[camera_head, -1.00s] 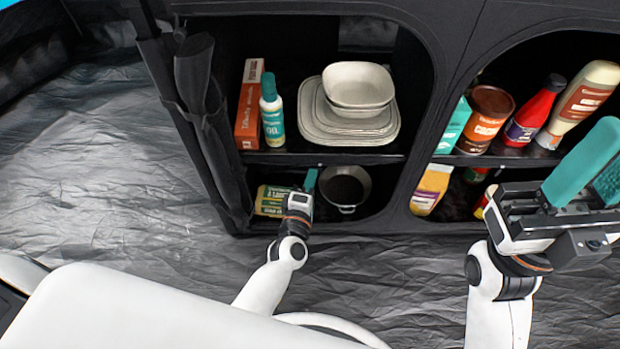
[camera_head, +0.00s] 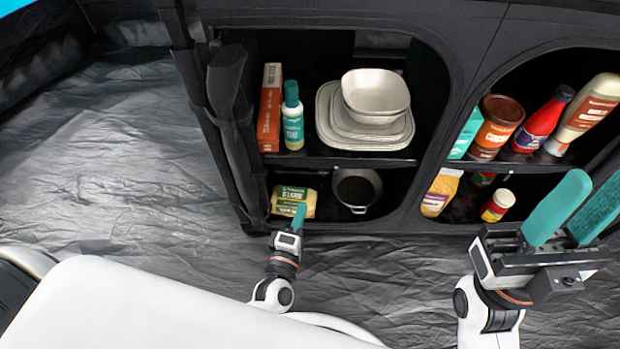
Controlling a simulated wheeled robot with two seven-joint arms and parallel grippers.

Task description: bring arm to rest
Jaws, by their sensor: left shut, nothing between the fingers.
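My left gripper (camera_head: 299,216) is low in front of the left shelf unit. Its teal fingers are shut and hold nothing; they overlap the lower front of a yellow-green packet (camera_head: 290,195) in the view, and I cannot tell if they touch it. My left arm runs down from it, partly hidden by my white body. My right gripper (camera_head: 590,207) is at the right edge, in front of the right shelf unit. Its two teal fingers are apart with nothing visible between them; one is cut off by the frame.
The black shelf unit (camera_head: 340,161) holds a red box (camera_head: 269,108), a bottle (camera_head: 292,120), stacked plates and bowls (camera_head: 376,95), and a pan (camera_head: 357,188). Jars and bottles, including a red bottle (camera_head: 543,122), fill the right side. The grey floor (camera_head: 110,170) at left is clear.

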